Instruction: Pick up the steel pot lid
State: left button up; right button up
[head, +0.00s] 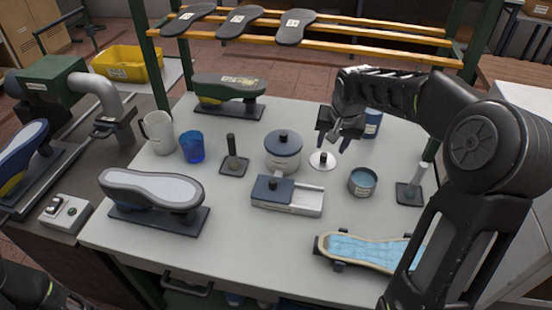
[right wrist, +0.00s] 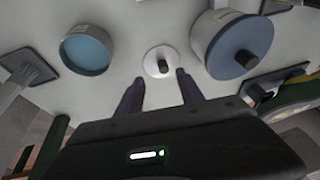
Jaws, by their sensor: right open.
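The steel pot lid (head: 322,161) is a small pale round disc with a black knob. It lies flat on the table, right of the blue-lidded pot (head: 283,157). My right gripper (head: 332,147) is open above the lid, with its fingers pointing down. In the right wrist view the lid (right wrist: 153,58) lies just past the fingertips (right wrist: 159,78), with its knob roughly between their lines. The fingers look empty, and I cannot tell the exact height gap. Part of my left arm shows at the bottom left corner of the head view; its gripper is not visible.
An open round container with blue contents (head: 362,182) stands close right of the lid. A blue can (head: 372,125) is behind my right gripper. A box with a dark sliding cover (head: 290,195) lies in front. Shoe lasts (head: 150,188) and a blue cup (head: 192,146) stand left.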

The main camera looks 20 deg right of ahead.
aim_at(324, 158)
jog(key=n, duration=0.2)
jog(key=w+n, duration=0.1)
jog(key=shift+d+r+n+t, duration=0.1)
jog(key=shift+d+n+t, duration=0.05)
jog(key=shift+n+t, duration=0.2)
jog(key=shift+x, duration=1.3)
